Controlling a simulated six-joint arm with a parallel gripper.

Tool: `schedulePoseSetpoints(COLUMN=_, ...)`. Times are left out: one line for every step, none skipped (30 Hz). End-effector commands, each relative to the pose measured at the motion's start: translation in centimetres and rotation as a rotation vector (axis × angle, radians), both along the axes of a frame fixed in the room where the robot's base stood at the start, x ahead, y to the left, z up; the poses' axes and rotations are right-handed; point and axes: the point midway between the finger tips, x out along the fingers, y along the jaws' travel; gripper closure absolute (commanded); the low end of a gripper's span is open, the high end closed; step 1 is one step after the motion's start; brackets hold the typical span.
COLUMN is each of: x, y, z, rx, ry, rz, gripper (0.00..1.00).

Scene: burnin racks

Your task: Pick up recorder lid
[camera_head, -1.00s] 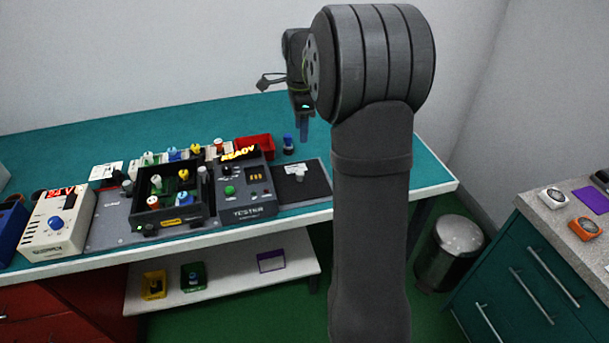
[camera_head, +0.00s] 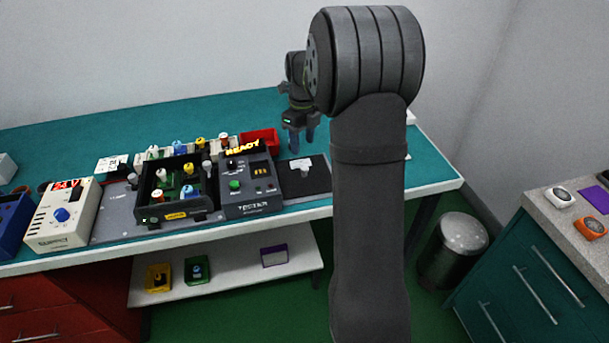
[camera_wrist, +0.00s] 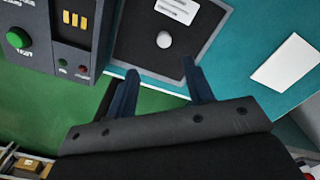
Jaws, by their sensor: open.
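The recorder lid appears to be the flat dark plate (camera_head: 318,186) with a pale round knob (camera_head: 304,168), at the right end of the grey panel beside the tester. In the wrist view the plate (camera_wrist: 140,45) is dark with a grey border, a white label and the knob (camera_wrist: 164,40). My gripper (camera_head: 302,140) hangs above the bench behind the plate in the head view. In the wrist view my gripper (camera_wrist: 160,70) is open and empty, its two dark blue fingers apart, pointing towards the plate's edge near the knob. The gap in height cannot be told.
The tester (camera_head: 248,185) stands directly left of the plate. Left of it are a black open box (camera_head: 175,215) with coloured knobs and a cream supply unit (camera_head: 62,220). A red bin (camera_head: 262,139) stands behind the tester.

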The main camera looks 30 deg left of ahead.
Motion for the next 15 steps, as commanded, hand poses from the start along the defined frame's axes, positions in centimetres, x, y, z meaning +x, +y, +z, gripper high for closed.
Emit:
schedulePoseSetpoints(x=0.0, y=-0.1, z=-1.2, rx=-0.003, ry=0.003, rz=0.000, gripper=0.52)
schedulePoseSetpoints(x=0.0, y=-0.1, z=-1.9, rx=-0.003, ry=0.003, rz=0.000, gripper=0.52)
schedulePoseSetpoints(x=0.0, y=-0.1, z=-2.6, rx=-0.003, ry=0.003, rz=0.000, gripper=0.52)
schedulePoseSetpoints(x=0.0, y=0.0, z=-3.1, rx=-0.002, ry=0.002, rz=0.000, gripper=0.52)
schedulePoseSetpoints(x=0.0, y=-0.1, z=-3.6, rx=-0.002, ry=0.002, rz=0.000, gripper=0.52)
schedulePoseSetpoints(x=0.0, y=0.0, z=-4.1, rx=-0.001, ry=0.001, rz=0.001, gripper=0.52)
schedulePoseSetpoints(x=0.0, y=0.0, z=-4.5, rx=-0.001, ry=0.001, rz=0.001, gripper=0.52)
schedulePoseSetpoints(x=0.0, y=0.0, z=-4.7, rx=-0.001, ry=0.001, rz=0.001, gripper=0.52)
schedulePoseSetpoints(x=0.0, y=-0.1, z=-5.0, rx=-0.001, ry=0.001, rz=0.001, gripper=0.52)
schedulePoseSetpoints(x=0.0, y=0.0, z=-5.2, rx=-0.001, ry=0.001, rz=0.001, gripper=0.52)
schedulePoseSetpoints(x=0.0, y=0.0, z=-5.3, rx=0.000, ry=0.000, rz=0.001, gripper=0.52)
schedulePoseSetpoints(x=0.1, y=-0.1, z=-5.5, rx=0.000, ry=0.000, rz=0.001, gripper=0.52)
schedulePoseSetpoints(x=0.1, y=-0.1, z=-5.7, rx=0.000, ry=0.000, rz=0.001, gripper=0.52)
schedulePoseSetpoints(x=0.2, y=-0.1, z=-6.0, rx=0.000, ry=0.000, rz=0.000, gripper=0.52)
schedulePoseSetpoints(x=0.3, y=-0.2, z=-6.5, rx=-0.002, ry=0.001, rz=0.000, gripper=0.52)
